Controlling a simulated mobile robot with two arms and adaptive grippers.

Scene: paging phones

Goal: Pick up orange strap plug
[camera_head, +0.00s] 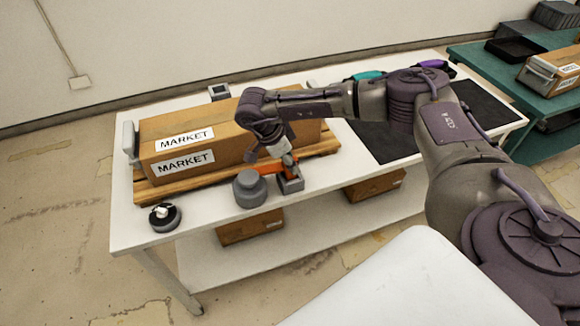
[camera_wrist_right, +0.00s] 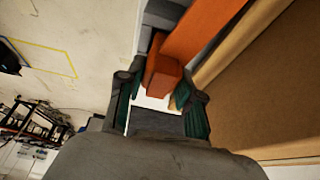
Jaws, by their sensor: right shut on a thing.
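The orange strap plug (camera_wrist_right: 161,74) is a blocky orange piece between the fingers of my right gripper (camera_wrist_right: 158,92) in the right wrist view. The fingers are shut on it. A wide orange strap (camera_wrist_right: 208,36) runs up behind the plug beside a brown box. In the head view my right gripper (camera_head: 287,158) points down at the front of the long cardboard box, above a small grey holder (camera_head: 291,183). A bit of orange (camera_head: 265,169) shows beside it. Whether the plug touches the holder is unclear. My left gripper is out of view.
The long box (camera_head: 230,128) labelled MARKET lies on a wooden pallet (camera_head: 185,188) on the white table (camera_head: 215,205). A grey round knob-like object (camera_head: 250,188) stands just left of the holder. A dark round device (camera_head: 164,217) sits at front left. A black mat (camera_head: 480,105) covers the right.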

